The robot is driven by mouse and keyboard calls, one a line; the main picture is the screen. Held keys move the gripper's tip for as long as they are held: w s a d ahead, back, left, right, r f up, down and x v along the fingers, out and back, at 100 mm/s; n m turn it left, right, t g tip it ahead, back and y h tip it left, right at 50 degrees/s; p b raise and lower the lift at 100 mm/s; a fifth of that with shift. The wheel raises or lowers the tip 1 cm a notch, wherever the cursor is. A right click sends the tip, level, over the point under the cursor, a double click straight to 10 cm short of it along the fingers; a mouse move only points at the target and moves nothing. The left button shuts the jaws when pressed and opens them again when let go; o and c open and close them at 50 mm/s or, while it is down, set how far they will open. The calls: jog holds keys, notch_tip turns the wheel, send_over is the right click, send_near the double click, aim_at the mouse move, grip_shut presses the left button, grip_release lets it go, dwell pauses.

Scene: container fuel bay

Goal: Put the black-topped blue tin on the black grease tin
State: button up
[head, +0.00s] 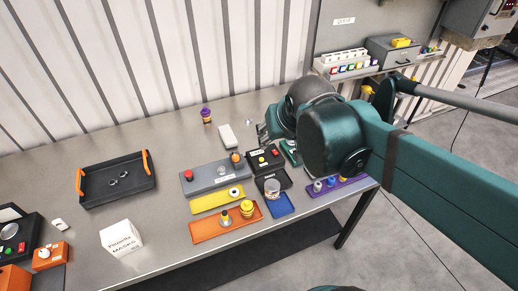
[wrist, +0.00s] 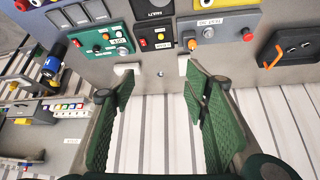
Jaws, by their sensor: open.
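In the head view a small blue tin (head: 331,182) stands on a purple mat at the table's right end; its top is too small to read clearly. In the wrist view a blue cylinder-like thing with a dark end (wrist: 50,66) is at the far left; I cannot tell whether it is a tin. I cannot pick out the black grease tin with certainty. My gripper (head: 264,132) is over the back right of the table. In the wrist view its green fingers (wrist: 158,95) are spread wide with nothing between them.
A grey strip (head: 208,181), a yellow mat (head: 206,204) and an orange tray (head: 211,232) lie mid-table. A purple-topped tin (head: 206,116) stands behind. A black tray (head: 97,190) with orange handles and a white box (head: 121,238) are left. The table's back left is clear.

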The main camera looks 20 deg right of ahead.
jog(key=s+a+f+n+y, duration=0.1)
jog(key=s+a+n, duration=0.1)
jog(key=s+a, duration=0.4)
jog(key=shift+a+f+t, duration=0.15)
jog(key=shift+f+t, duration=0.15)
